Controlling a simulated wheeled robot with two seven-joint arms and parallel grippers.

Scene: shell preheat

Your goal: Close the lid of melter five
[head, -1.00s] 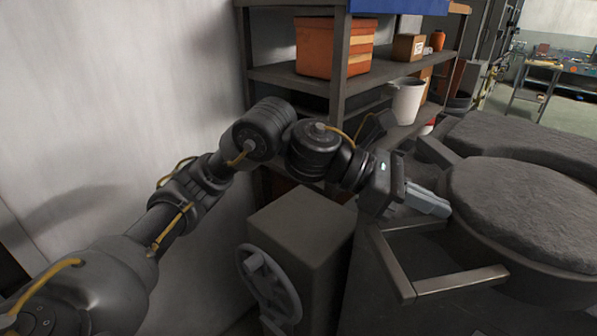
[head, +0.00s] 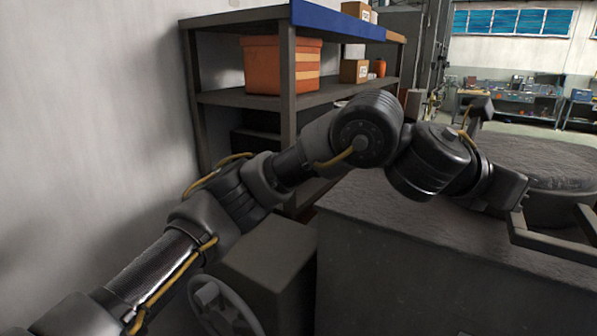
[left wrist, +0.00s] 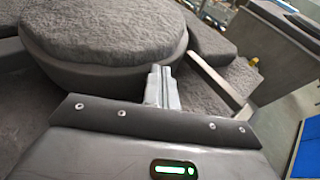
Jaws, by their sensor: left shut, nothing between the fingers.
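A round, thick, dark grey lid (head: 560,165) with a rough top lies about level on the dark melter body (head: 400,240) at the right of the head view. A bar handle (head: 560,245) juts from its side. I see no number on it. In the left wrist view the lid (left wrist: 100,35) fills the upper left, with the light handle bar (left wrist: 218,82) to its right. My left gripper (left wrist: 160,72) is shut and empty, its tips close to the lid's rim; touching cannot be told. In the head view its fingers are hidden behind the wrist. My right gripper is not in view.
A shelf unit (head: 235,98) with an orange crate (head: 280,66) stands against the wall behind my left arm. A grey box with a handwheel (head: 225,308) stands at lower left of the melter. Workbenches (head: 515,100) are far back, with open floor before them.

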